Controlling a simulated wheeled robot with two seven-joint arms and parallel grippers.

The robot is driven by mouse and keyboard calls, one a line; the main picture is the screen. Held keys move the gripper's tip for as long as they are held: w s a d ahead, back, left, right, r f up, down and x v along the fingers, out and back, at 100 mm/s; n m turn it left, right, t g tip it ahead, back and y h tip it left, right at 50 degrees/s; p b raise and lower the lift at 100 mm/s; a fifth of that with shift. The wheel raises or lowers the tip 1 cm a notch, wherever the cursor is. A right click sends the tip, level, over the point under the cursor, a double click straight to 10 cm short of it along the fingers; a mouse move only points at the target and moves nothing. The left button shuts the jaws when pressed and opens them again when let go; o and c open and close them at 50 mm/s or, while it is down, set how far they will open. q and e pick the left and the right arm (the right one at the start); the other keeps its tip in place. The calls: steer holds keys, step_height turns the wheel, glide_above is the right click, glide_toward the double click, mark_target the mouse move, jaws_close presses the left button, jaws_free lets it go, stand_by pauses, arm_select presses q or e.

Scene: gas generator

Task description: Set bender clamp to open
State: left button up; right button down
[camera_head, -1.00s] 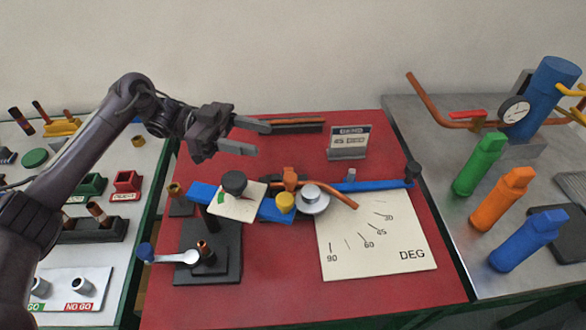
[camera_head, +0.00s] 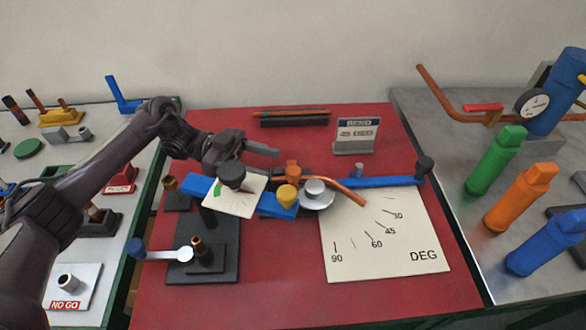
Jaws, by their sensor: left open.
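The bender on the red mat (camera_head: 400,300) has a blue bar (camera_head: 385,182), a round grey hub (camera_head: 316,190) and a copper tube (camera_head: 345,192) across it. A white plate (camera_head: 236,205) with a green mark carries a black knob (camera_head: 231,176) at the bender's left end. A yellow knob (camera_head: 288,195) and an orange piece (camera_head: 292,170) stand beside the hub. I cannot tell which part is the clamp. My left gripper (camera_head: 263,160) is open and empty, just behind and above the black knob; its lower finger is partly hidden. My right gripper is not in view.
A white degree board (camera_head: 375,262) lies right of centre, with a display sign (camera_head: 356,136) behind. A dark stand with a blue-handled lever (camera_head: 165,254) is at front left.

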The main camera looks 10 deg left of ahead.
mark_target(293, 169)
arm_select(q)
steer(key=shift+s+d+r+p, duration=0.15)
steer(key=shift+s+d+p, duration=0.1)
steer(key=shift+d, duration=0.25)
steer(key=shift+s+d+r+p, duration=0.15)
steer(key=shift+d+p, duration=0.1)
steer(key=shift+d, duration=0.25)
steer(key=d, duration=0.1)
steer(key=d+p, duration=0.2)
steer(key=shift+s+d, duration=0.3)
steer(key=shift+d, duration=0.1)
steer(key=shift+s+d+f, duration=0.1)
steer(key=shift+d+f, duration=0.15)
steer(key=shift+d, duration=0.35)
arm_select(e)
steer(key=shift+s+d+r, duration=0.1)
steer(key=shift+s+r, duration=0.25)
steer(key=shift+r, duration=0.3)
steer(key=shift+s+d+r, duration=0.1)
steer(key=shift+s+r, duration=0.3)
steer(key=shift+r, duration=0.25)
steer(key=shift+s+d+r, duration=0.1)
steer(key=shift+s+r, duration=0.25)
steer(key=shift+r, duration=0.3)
arm_select(q)
steer(key=shift+c, duration=0.3)
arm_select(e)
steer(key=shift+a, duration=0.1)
arm_select(q)
jaws_close()
